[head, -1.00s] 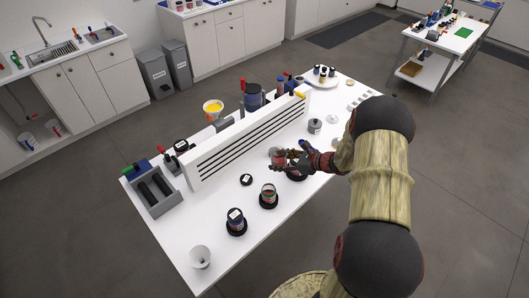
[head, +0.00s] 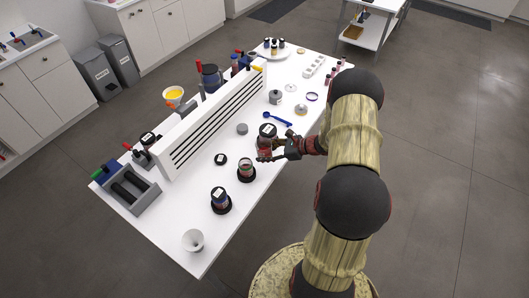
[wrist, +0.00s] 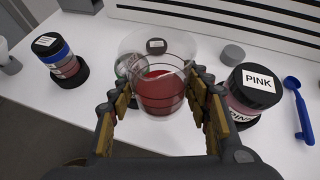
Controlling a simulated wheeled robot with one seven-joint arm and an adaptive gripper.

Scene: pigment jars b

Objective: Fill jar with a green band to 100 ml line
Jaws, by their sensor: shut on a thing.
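My gripper (head: 266,156) is shut on a clear glass beaker (wrist: 160,95) holding red liquid, in the middle of the wrist view between both fingers. The beaker is above the table and looks roughly upright. An open glass jar (head: 246,170) with some red in it stands on a black round base, just left of and below my gripper in the head view. In the wrist view this jar (wrist: 128,66) is partly hidden behind the beaker, with a hint of green on it. Its fill level and 100 ml line cannot be read.
A black-lidded jar labelled PINK (wrist: 253,88) stands close to the right finger. A blue-banded lidded jar (wrist: 60,56) stands at left. A loose black lid (head: 220,159), grey cylinder (head: 242,128), blue spoon (head: 278,119) and white slotted panel (head: 215,120) are nearby. A white cup (head: 193,240) stands at the front.

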